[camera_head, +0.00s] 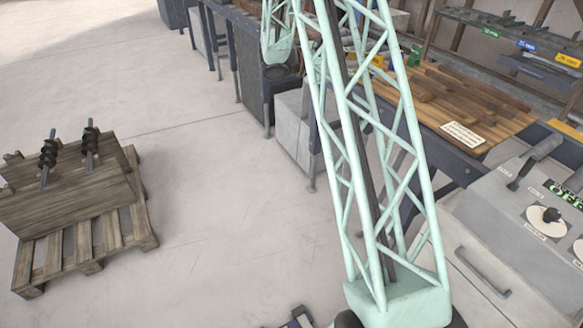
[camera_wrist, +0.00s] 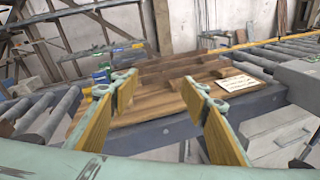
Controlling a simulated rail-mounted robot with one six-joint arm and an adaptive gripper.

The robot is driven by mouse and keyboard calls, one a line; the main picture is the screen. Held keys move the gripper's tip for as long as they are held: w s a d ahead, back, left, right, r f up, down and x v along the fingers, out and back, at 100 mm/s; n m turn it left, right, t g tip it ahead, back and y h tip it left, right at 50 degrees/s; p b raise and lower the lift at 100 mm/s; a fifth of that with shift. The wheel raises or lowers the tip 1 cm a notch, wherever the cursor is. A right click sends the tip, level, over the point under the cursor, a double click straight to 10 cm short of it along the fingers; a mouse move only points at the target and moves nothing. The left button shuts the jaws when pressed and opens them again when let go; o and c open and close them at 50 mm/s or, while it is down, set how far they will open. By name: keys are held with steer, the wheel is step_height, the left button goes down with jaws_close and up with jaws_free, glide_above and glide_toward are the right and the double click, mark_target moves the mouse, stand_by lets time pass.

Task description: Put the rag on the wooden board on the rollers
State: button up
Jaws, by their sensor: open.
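My gripper (camera_wrist: 158,82) shows in the wrist view with its two yellow-padded fingers spread apart and nothing between them. Beyond the fingertips lies a brown wooden board (camera_wrist: 155,72), with several planks or pieces on its surface. The board also shows in the head view (camera_head: 432,92), to the right of my arm. A flat white piece with printed-looking lines (camera_wrist: 240,84) lies at the board's near right edge; it also shows in the head view (camera_head: 463,134). I cannot tell whether it is the rag. No other rag can be made out. The head view does not clearly show my gripper.
Grey rollers (camera_wrist: 40,116) run left of the board, and more rollers (camera_wrist: 275,52) lie to the right. A control panel (camera_head: 535,210) stands at the right. A wooden pallet (camera_head: 85,240) with augers is at the left. The floor between is clear.

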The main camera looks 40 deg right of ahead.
steer(key=s+a+r+m+t+y, duration=0.1)
steer(key=s+a+r+m+y, duration=0.25)
steer(key=s+a, duration=0.65)
steer(key=s+a+r+m+t+y, duration=0.15)
steer(key=s+a+r+y, duration=0.35)
steer(key=a, duration=0.8)
steer(key=s+a+r+m+t+y, duration=0.1)
steer(key=s+a+r+m, duration=0.15)
steer(key=s+a, duration=0.75)
steer(key=s+a+m+t+y, duration=0.2)
steer(key=s+a, duration=0.3)
steer(key=a, duration=0.7)
steer(key=s+a+m+t+y, duration=0.1)
steer(key=s+a+t+y, duration=0.2)
steer(key=a, duration=0.9)
steer(key=s+y, duration=0.1)
steer(key=s, duration=0.2)
steer(key=shift+a+f+m, duration=0.35)
steer(key=shift+a, duration=0.05)
steer(key=shift+t, duration=0.25)
step_height(320, 180, down, 10)
steer(key=b, duration=0.9)
steer(key=shift+r+b, duration=0.15)
steer(key=shift+b, duration=0.25)
steer(key=shift+r, duration=0.1)
